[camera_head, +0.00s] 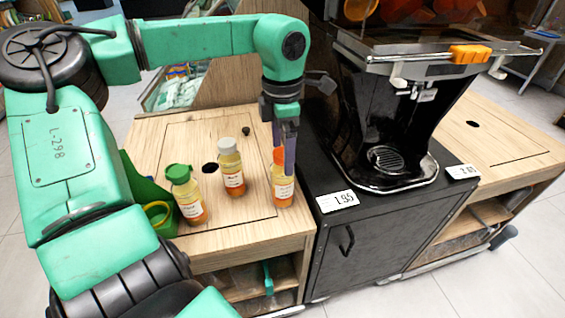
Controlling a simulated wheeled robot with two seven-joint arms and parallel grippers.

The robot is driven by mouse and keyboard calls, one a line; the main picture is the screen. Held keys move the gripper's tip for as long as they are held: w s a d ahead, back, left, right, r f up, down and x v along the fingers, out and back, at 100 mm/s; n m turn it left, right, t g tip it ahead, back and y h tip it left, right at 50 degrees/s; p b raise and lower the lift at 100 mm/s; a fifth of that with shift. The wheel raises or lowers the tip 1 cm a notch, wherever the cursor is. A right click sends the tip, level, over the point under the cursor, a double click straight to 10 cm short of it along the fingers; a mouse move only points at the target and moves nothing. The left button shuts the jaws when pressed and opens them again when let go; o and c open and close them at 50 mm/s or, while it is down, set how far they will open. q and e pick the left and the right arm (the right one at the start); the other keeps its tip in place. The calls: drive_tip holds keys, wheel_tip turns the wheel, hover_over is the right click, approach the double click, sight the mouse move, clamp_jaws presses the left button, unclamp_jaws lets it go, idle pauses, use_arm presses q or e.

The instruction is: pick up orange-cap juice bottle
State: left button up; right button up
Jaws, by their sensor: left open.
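The orange-cap juice bottle (282,188) stands upright on the wooden counter, at its right side near the black juicer cabinet. My left gripper (285,160) points down over this bottle, with its fingers around the cap and upper part; the fingers partly hide the orange cap. The left gripper is open. A white-cap juice bottle (232,172) stands to the left of it. A green-cap juice bottle (187,196) stands further left. My right gripper is not in view.
The black juicer (385,110) stands right of the counter on a black cabinet (375,235) with price tags. A green container (148,195) sits at the counter's left edge. Bare wooden counter (185,135) lies behind the bottles.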

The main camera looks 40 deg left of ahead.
sight(282, 164)
use_arm(q)
wheel_tip(282, 164, down, 4)
drive_tip(key=shift+f, duration=0.2)
drive_tip(key=shift+r, duration=0.1)
clamp_jaws()
